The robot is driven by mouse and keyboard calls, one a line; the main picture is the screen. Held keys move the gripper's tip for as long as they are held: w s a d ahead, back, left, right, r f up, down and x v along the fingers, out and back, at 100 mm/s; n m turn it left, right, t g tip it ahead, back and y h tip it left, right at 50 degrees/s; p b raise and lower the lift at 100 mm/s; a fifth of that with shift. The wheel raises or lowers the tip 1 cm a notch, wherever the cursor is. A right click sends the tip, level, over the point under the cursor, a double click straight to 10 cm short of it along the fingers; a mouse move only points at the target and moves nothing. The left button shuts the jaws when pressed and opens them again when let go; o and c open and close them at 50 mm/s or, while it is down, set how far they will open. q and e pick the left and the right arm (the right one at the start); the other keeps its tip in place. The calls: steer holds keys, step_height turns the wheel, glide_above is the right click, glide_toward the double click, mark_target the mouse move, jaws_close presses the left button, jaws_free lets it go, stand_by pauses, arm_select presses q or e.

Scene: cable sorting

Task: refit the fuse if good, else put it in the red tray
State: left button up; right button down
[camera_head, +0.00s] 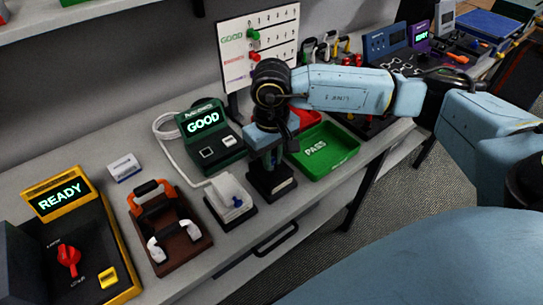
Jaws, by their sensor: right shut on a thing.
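My right gripper (268,150) points down over a small black block (272,182) on the bench. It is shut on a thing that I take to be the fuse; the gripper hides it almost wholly. I cannot tell whether it touches the block. The green tester (210,137) at left reads GOOD. Its white cable runs to a white unit (231,196) on a dark base, just left of the block. The red tray (307,118) is partly hidden behind my right arm. The green PASS tray (326,151) lies right of the gripper and looks empty. My left gripper is not in view.
A yellow box reading READY (61,193) and a brown base (170,233) with orange and white handles stand at left. A small white box (124,166) lies behind them. A marked board (257,43) stands at the back. More instruments (385,41) crowd the right end.

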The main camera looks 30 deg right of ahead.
steer(key=shift+f+b, duration=0.2)
steer(key=shift+b, duration=0.25)
stand_by(0.3)
steer(key=c, duration=0.8)
jaws_free()
steer(key=shift+o, duration=0.2)
steer(key=shift+r, duration=0.1)
steer(key=shift+r+p, duration=2.05)
steer(key=shift+r, duration=1.95)
